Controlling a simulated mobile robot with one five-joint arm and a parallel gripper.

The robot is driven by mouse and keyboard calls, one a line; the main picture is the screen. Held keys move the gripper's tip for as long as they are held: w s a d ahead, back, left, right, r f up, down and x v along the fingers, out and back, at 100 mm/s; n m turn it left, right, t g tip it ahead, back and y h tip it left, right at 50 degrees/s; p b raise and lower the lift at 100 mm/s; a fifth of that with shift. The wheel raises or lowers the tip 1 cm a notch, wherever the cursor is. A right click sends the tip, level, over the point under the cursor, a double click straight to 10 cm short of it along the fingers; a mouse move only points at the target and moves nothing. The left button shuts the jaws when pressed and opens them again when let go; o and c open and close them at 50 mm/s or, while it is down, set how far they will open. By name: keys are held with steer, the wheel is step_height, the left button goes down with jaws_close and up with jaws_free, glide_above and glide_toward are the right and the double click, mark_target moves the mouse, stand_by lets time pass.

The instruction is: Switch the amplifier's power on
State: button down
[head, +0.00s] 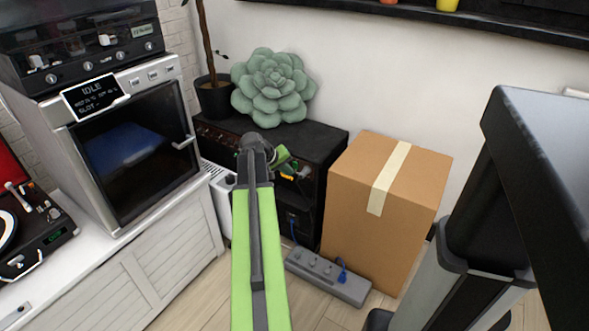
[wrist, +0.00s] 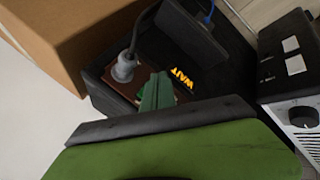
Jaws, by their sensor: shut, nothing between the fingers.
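The amplifier (head: 325,140) is a low black box in the head view, with a row of knobs on its front at the upper left. My gripper (head: 282,158) is in front of it and hides part of its front. In the wrist view, the shut green fingertips (wrist: 157,92) are close to a brown panel on the dark amplifier (wrist: 215,85), beside a grey plug with a cable (wrist: 125,68). Orange letters read WAIT (wrist: 182,79) on the dark face. I cannot tell whether the fingertips touch it. No power switch is clearly recognisable.
A cardboard box (head: 385,190) stands right of the amplifier. A grey power strip (head: 325,275) with a blue plug lies on the floor in front. A green succulent (head: 272,85) stands on the amplifier. A white unit with a knob (wrist: 302,120) is at the right in the wrist view.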

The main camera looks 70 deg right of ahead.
steer(key=shift+w+a, duration=0.1)
steer(key=shift+a, duration=0.2)
steer(key=a, duration=0.3)
steer(key=w+a, duration=0.1)
steer(key=shift+w+a+r+p, duration=0.1)
steer(key=shift+a+r+p, duration=0.2)
steer(key=shift+r, duration=0.05)
stand_by(0.4)
